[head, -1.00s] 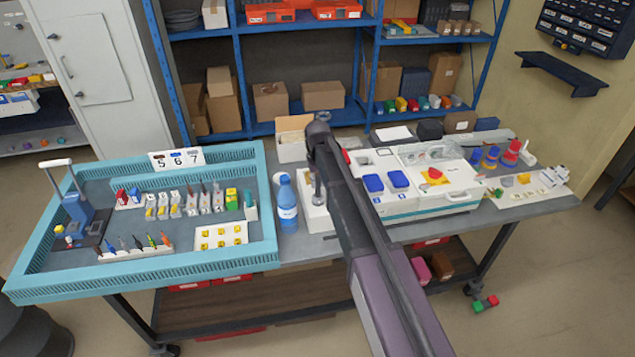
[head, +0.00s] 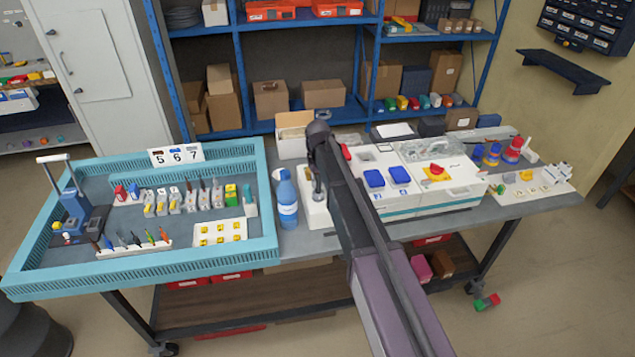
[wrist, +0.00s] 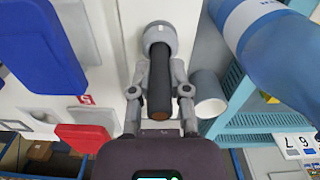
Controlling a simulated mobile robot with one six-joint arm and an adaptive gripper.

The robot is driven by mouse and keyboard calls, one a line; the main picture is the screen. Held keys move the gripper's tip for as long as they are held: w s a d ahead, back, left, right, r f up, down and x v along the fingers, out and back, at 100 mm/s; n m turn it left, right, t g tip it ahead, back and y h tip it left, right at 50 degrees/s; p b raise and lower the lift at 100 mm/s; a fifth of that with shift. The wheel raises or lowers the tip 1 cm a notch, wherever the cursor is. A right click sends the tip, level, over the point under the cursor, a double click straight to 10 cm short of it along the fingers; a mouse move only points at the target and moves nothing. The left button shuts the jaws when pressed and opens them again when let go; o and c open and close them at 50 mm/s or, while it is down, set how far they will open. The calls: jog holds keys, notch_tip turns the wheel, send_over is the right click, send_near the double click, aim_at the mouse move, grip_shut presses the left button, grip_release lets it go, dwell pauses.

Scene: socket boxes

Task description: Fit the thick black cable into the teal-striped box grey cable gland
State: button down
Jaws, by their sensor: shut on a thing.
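My gripper (wrist: 159,88) is shut on the thick black cable (wrist: 160,99). The cable's copper-brown cut end faces the wrist camera, and its far end meets the grey cable gland (wrist: 157,30). Cable and gland look lined up in the wrist view; how deep the cable sits inside is hidden. The gland rises from a white surface. In the head view my gripper (head: 318,192) is over a narrow white part at the left of the white teal-striped box (head: 430,209); the arm hides the cable and gland there.
A blue bottle (head: 287,200) stands close left of my gripper in the head view. Blue covers (head: 375,178) sit on the box top. A teal tray (head: 262,245) fills the table's left.

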jog(key=shift+f+b, duration=0.4)
jog(key=shift+f+b, duration=0.6)
jog(key=c, duration=0.5)
grip_release()
jog(key=shift+r, duration=0.2)
